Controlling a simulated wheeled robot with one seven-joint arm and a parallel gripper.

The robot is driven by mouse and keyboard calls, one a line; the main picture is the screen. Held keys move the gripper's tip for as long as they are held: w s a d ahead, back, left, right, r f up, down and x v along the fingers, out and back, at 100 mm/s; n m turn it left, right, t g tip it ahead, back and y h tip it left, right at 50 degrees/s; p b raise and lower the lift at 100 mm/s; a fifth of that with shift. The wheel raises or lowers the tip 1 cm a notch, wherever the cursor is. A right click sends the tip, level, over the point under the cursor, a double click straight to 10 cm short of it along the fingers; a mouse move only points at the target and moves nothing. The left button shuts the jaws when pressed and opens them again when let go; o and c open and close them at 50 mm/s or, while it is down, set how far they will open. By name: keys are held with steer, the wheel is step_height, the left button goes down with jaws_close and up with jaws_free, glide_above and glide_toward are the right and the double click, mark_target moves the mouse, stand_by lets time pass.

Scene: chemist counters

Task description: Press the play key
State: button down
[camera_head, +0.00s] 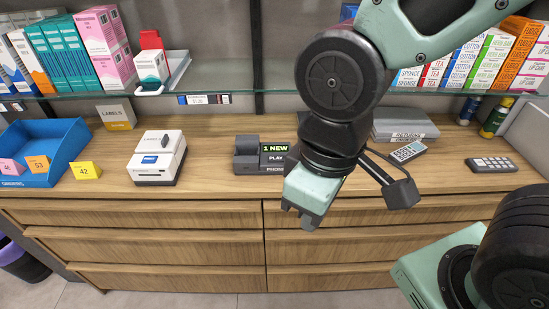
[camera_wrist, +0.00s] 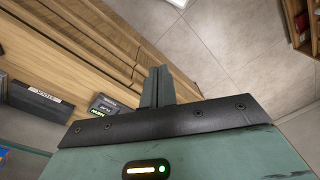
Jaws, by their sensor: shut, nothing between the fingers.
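A dark grey phone (camera_head: 256,168) stands on the wooden counter, with a raised block at its left. Its small screen reads "1 NEW" in green, with a "PLAY" key (camera_head: 278,158) labelled just below. My gripper (camera_head: 304,215) is shut and empty, to the right and in front of the phone, apart from it and pointing down by the counter's front edge. In the wrist view my shut fingers (camera_wrist: 157,88) point over the drawer fronts and floor. The phone's lit screen (camera_wrist: 99,113) shows there to their left, partly cut off by my gripper body.
A white label printer (camera_head: 158,163), a blue tray (camera_head: 43,150) and numbered cards stand on the left. A glass shelf (camera_head: 250,88) with cartons hangs above the counter.

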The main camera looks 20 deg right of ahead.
steer(key=w+f+n+t+y+p, duration=0.1)
steer(key=w+f+t, duration=0.2)
steer(key=w, duration=1.3)
steer(key=n+t+y+p, duration=0.2)
steer(key=n+t, duration=0.3)
glide_above(279, 160)
step_height(279, 160, down, 5)
steer(key=shift+r, duration=0.2)
step_height(279, 160, down, 9)
steer(key=b, duration=0.7)
steer(key=shift+r, duration=0.1)
steer(key=shift+f+b, duration=0.4)
steer(key=shift+b, duration=0.1)
